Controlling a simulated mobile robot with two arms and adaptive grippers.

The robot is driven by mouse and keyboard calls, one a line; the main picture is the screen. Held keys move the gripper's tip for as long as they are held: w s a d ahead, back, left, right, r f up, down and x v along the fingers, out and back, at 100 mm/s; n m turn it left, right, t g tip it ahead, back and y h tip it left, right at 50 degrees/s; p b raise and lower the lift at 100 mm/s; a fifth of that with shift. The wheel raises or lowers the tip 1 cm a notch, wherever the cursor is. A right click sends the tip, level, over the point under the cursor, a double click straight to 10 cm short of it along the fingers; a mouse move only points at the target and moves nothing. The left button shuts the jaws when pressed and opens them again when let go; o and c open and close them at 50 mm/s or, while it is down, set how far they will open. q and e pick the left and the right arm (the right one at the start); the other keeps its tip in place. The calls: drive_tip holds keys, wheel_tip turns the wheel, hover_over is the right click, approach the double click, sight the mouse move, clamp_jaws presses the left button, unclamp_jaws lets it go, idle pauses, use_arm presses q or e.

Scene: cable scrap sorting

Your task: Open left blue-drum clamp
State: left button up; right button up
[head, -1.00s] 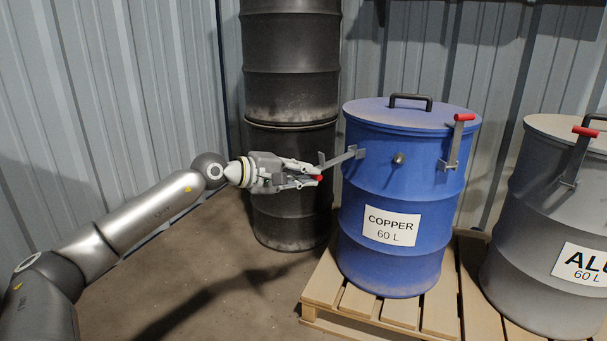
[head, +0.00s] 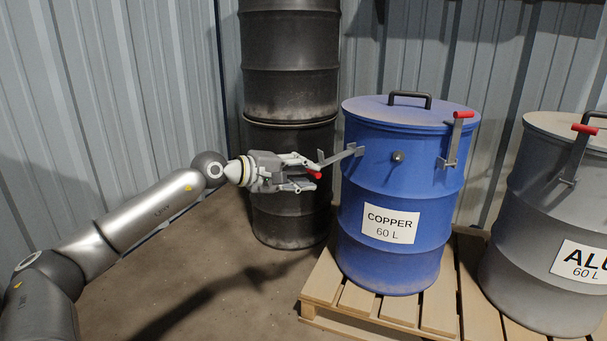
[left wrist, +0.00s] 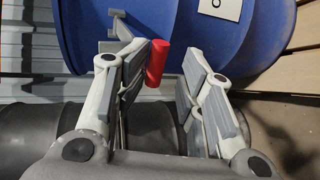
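The blue drum (head: 390,215), labelled COPPER 60 L, stands upright with its lid on. Its left clamp lever (head: 340,156) sticks out to the left from the drum's side, lowered away from the lid. The lever's red grip (head: 315,175) is at my left gripper (head: 308,172). In the left wrist view the red grip (left wrist: 158,62) lies between the spread fingers, close against the left finger, with a gap to the right finger. My left gripper (left wrist: 170,85) is open. The drum's right clamp lever (head: 454,140) stands upright with a red grip. My right gripper is not in view.
Stacked dark drums (head: 290,95) stand behind my left gripper. A grey drum (head: 545,220) with a red-gripped lever stands at the right. The blue drum stands on a wooden pallet (head: 318,290). The floor at front left is clear.

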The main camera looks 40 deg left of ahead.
use_arm(q)
wheel_tip(320, 180, up, 10)
idle(0.5)
drive_tip(key=b+v, duration=0.7)
drive_tip(key=v, duration=0.5)
drive_tip(key=shift+s, duration=0.15)
idle(0.9)
drive_tip(key=shift+a, duration=0.1)
idle(0.6)
